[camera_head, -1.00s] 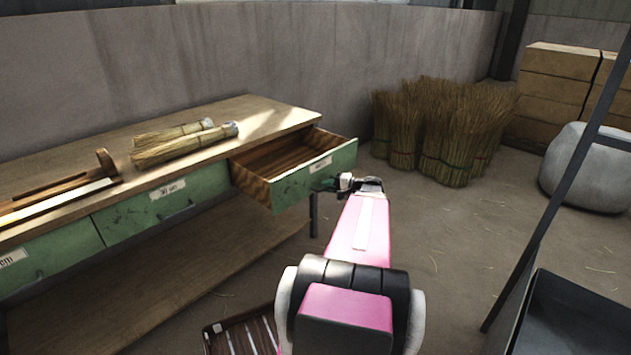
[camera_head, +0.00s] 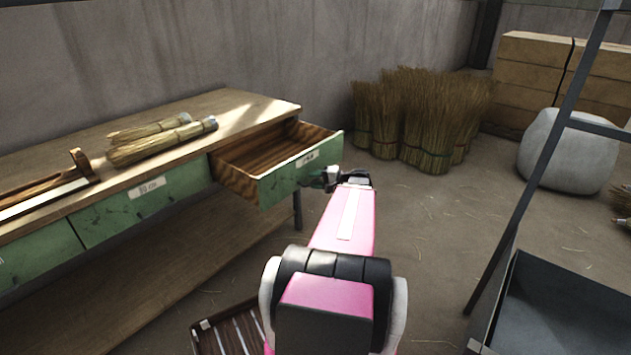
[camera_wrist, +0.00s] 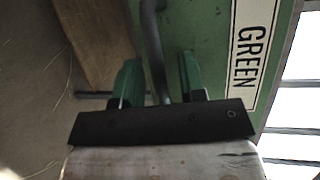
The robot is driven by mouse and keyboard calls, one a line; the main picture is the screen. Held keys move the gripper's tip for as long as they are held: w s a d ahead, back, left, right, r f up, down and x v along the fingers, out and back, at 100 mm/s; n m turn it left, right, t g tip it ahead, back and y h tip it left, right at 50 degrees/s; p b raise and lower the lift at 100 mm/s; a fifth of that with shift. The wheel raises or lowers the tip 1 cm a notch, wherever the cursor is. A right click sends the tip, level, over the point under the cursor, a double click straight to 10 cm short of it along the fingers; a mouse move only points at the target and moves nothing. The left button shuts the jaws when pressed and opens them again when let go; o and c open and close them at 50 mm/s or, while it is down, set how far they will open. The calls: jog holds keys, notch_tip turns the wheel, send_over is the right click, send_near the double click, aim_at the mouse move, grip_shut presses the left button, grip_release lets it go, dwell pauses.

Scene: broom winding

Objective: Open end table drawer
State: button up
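The end drawer (camera_head: 282,184) of the long wooden table (camera_head: 236,108) has a worn green front. It is pulled well out, and its bare wooden inside shows. My gripper (camera_head: 327,178) is at the front of this drawer, near its right part; the fingers are small and partly hidden in the head view. In the wrist view, the two green fingertips (camera_wrist: 159,78) stand close on either side of the dark drawer handle (camera_wrist: 152,40), which runs between them. A label reading GREEN (camera_wrist: 248,45) is on the drawer front.
Two straw bundles (camera_head: 160,139) and a wooden tool (camera_head: 50,183) lie on the tabletop. Bundled straw (camera_head: 420,118) stands behind my gripper. A metal frame (camera_head: 540,165) and a dark bin (camera_head: 555,305) are at right. A slatted crate (camera_head: 228,330) is on the floor.

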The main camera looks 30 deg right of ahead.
jog(key=v, duration=1)
jog(key=shift+s+d, duration=0.3)
jog(key=shift+s+r, duration=0.1)
jog(key=shift+r, duration=0.05)
